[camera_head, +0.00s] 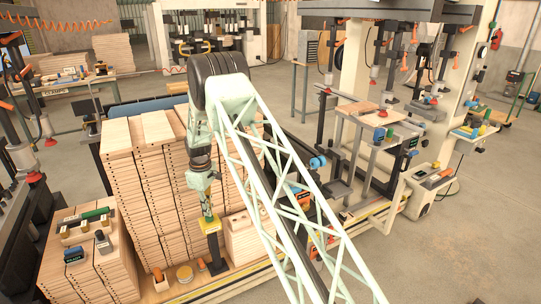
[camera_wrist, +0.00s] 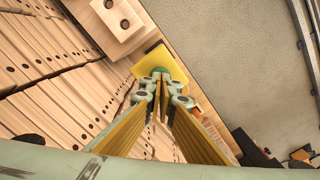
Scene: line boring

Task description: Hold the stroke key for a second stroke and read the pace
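The stroke key appears to be the green round button (camera_wrist: 160,71) on a yellow plate (camera_wrist: 172,62) in the wrist view. In the head view, the yellow box (camera_head: 210,224) stands on a dark post beside the stacked boards. My gripper (camera_head: 208,216) points straight down onto it. In the wrist view, the fingertips of my gripper (camera_wrist: 160,77) are together at the green button, with nothing seen between them. They cover part of the button, so I cannot tell whether it is pressed down. No pace reading is legible.
Tall stacks of drilled boards (camera_head: 150,190) stand close to the left of my gripper, with a lower stack (camera_head: 245,238) at its right. The boring machine (camera_head: 455,70) stands at the right. An orange item (camera_head: 158,274) and a round tin (camera_head: 185,273) lie near the post's foot.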

